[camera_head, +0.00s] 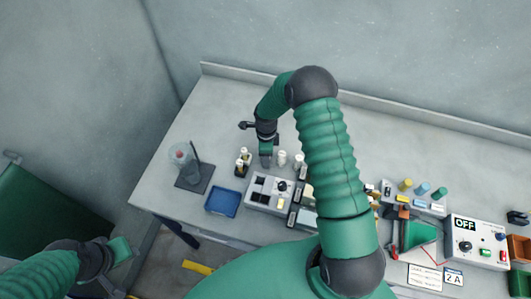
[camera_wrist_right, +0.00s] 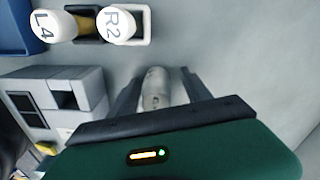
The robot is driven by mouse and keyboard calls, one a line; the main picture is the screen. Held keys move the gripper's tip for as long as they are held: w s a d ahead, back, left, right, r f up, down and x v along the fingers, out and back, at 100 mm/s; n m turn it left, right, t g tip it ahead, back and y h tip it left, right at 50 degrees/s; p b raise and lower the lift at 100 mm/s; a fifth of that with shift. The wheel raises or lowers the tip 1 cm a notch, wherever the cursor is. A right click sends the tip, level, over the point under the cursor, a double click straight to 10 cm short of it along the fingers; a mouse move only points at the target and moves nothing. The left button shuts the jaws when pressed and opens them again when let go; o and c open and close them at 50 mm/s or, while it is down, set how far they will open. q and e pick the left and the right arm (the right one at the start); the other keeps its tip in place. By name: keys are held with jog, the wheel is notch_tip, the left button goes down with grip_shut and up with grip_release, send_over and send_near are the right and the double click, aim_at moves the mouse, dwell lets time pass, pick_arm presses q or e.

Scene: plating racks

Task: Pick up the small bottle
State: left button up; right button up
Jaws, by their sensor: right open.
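My right gripper (camera_head: 265,163) points down over the table. In the right wrist view its two dark fingers (camera_wrist_right: 160,73) are open, with a small whitish bottle (camera_wrist_right: 156,92) showing between them. I cannot tell whether the fingers touch it. Two small bottles (camera_head: 243,160) stand left of the gripper in dark holders; their white caps read L4 (camera_wrist_right: 52,27) and R2 (camera_wrist_right: 117,22) in the wrist view. Two whitish bottles (camera_head: 282,158) (camera_head: 298,160) stand right of the gripper. My left gripper (camera_head: 120,250) is at the lower left, off the table; its jaws are unclear.
A grey block with dark square openings (camera_head: 258,192) and a blue tray (camera_head: 222,202) lie in front of the gripper. A cup (camera_head: 180,153) and a dark stand (camera_head: 195,178) are at the left. A control box marked OFF (camera_head: 478,240) is at the right. The table behind the gripper is clear.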

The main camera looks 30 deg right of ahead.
jog(key=shift+s+d, duration=0.1)
jog(key=shift+d, duration=0.05)
jog(key=c, duration=0.3)
jog(key=shift+a+r, duration=0.15)
jog(key=shift+a, duration=0.3)
grip_shut()
jog(key=shift+d, duration=0.1)
